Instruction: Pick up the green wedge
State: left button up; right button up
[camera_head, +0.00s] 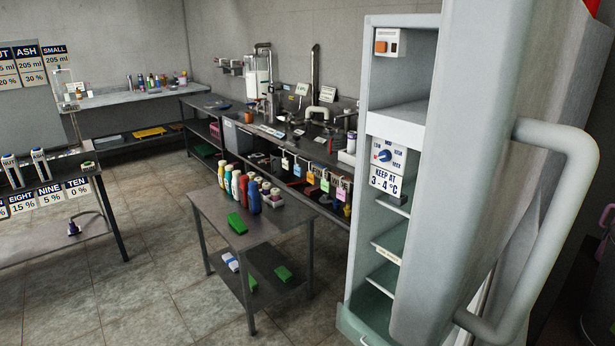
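A green block (237,223) lies on the near left part of a small metal cart's top (262,224). It looks like a slab; I cannot tell whether it is a wedge. On the cart's lower shelf lie another green piece (284,273) at the right and a small green piece (252,283) at the near left, beside a white and blue item (230,261). I cannot tell which green piece is the wedge. Neither of my grippers is in view.
Several bottles (238,186) stand at the cart's back. An open fridge cabinet (382,200) and its large grey door with a thick handle (575,190) fill the right. A workbench (290,128) runs along the back wall. Tiled floor (160,280) is clear left of the cart.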

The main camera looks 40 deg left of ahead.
aim_at(234, 220)
jog(key=u, duration=1.65)
jog(key=z, duration=0.55)
jog(key=i+j+z, duration=0.15)
jog(key=z, duration=0.25)
jog(key=i+j+z, duration=0.1)
jog(key=j+z, duration=0.55)
jog(key=z, duration=0.2)
jog(key=j+z, duration=0.2)
jog(key=j, duration=0.4)
jog(key=j+z, duration=0.15)
jog(key=j, duration=0.45)
jog(key=j+z, duration=0.2)
jog(key=j, duration=0.4)
jog(key=j+z, duration=0.15)
jog(key=j, duration=0.45)
jog(key=k+j+z, duration=0.2)
jog(key=j, duration=0.4)
